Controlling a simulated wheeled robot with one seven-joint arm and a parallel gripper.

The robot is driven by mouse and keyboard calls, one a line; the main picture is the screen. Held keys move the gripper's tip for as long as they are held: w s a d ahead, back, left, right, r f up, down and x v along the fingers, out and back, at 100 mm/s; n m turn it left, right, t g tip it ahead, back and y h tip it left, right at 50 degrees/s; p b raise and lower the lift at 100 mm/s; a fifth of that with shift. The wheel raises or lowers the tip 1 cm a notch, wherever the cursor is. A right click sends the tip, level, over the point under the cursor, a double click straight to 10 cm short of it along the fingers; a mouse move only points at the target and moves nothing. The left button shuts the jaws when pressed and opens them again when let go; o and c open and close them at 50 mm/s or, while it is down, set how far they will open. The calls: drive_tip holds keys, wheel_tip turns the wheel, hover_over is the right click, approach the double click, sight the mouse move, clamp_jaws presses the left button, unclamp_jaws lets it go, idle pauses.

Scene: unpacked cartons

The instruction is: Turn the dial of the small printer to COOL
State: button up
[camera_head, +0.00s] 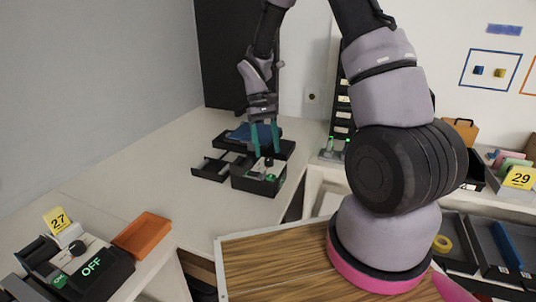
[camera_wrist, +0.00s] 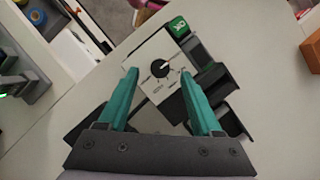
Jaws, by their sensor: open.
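A small dark box with a pale top panel, seemingly the small printer (camera_head: 258,184), stands on the pale counter beneath my gripper. Its black round dial (camera_wrist: 158,69) has a white pointer mark and small printed labels around it, too small to read. A green panel reading OK (camera_wrist: 178,27) sits at the box's far corner in the wrist view. My gripper (camera_head: 266,151) points down over the box, its teal fingers apart. In the wrist view, the fingertips lie on either side of the dial; I cannot tell whether they touch it. Nothing is held.
Black trays (camera_head: 212,166) lie behind and left of the box, with a blue item (camera_head: 243,133) among them. Another device with a dial and an OFF display (camera_head: 92,267) stands front left, beside an orange tray (camera_head: 143,235). Bare counter lies between.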

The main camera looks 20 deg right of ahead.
drive_tip(key=v, duration=0.8)
drive_tip(key=s+d+r+m+t+y, duration=0.1)
drive_tip(key=s+d+r+t, duration=0.2)
drive_tip(key=r, duration=0.5)
drive_tip(key=s+d+r+m+t+y, duration=0.15)
drive_tip(key=s+r, duration=0.25)
drive_tip(key=r, duration=0.4)
drive_tip(key=s+d+r+m+t, duration=0.1)
drive_tip(key=s+r+m+t, duration=0.1)
drive_tip(key=s, duration=0.4)
drive_tip(key=s+d+r+m+t, duration=0.1)
drive_tip(key=s+r+t, duration=0.4)
drive_tip(key=s, duration=0.1)
drive_tip(key=shift+s+r+m, duration=0.25)
drive_tip(key=shift+s+m, duration=0.05)
drive_tip(key=shift+m, duration=0.05)
drive_tip(key=shift+d, duration=0.1)
